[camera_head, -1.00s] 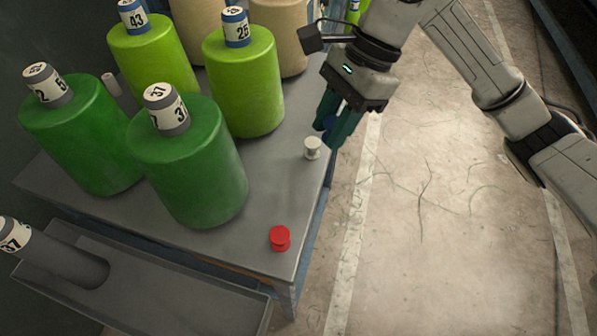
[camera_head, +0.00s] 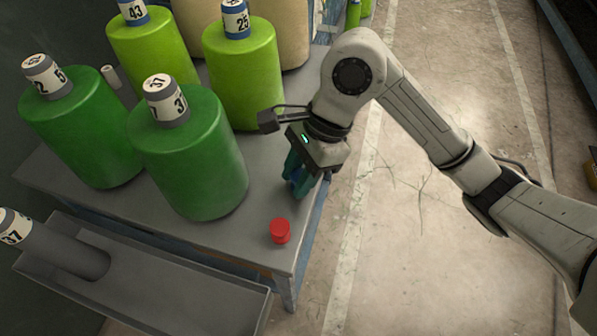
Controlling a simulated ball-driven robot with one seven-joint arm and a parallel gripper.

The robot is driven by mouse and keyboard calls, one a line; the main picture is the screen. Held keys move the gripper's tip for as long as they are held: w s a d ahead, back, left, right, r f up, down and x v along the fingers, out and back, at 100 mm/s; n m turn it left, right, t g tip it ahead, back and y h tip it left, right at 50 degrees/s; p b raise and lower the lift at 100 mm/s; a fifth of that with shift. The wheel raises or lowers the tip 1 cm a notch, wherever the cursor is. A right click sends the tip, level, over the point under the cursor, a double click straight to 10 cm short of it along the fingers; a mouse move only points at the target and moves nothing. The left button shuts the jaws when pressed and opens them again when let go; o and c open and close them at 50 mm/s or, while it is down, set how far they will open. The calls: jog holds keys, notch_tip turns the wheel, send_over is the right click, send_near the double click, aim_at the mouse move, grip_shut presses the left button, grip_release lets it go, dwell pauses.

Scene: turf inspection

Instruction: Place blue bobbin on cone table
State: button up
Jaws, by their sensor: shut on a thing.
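My gripper (camera_head: 298,186) is low over the right side of the grey cone table (camera_head: 225,236), behind the red bobbin. Its teal fingers point down and are shut on the blue bobbin (camera_head: 298,181), which shows only as a bit of blue between them. I cannot tell whether the bobbin touches the table top. The red bobbin (camera_head: 280,231) stands on the table near the front right corner, a little in front of my gripper and apart from it.
Dark green cones (camera_head: 190,165) and lime green cones (camera_head: 243,80) stand on the table left of my gripper. A grey tray (camera_head: 160,290) with a grey tube (camera_head: 65,255) is at the front left. Bare table lies around the red bobbin.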

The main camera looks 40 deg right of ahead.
jog(key=shift+f+b, duration=0.2)
jog(key=shift+b, duration=0.15)
jog(key=o, duration=1)
jog(key=shift+r, duration=0.1)
jog(key=shift+o, duration=0.2)
jog(key=shift+r+p, duration=0.15)
jog(key=shift+p, duration=0.15)
jog(key=shift+d+r, duration=0.1)
jog(key=shift+r, duration=0.1)
jog(key=v, duration=1.1)
jog(key=shift+r+p, duration=0.25)
jog(key=shift+p, duration=0.15)
jog(key=shift+d, duration=0.15)
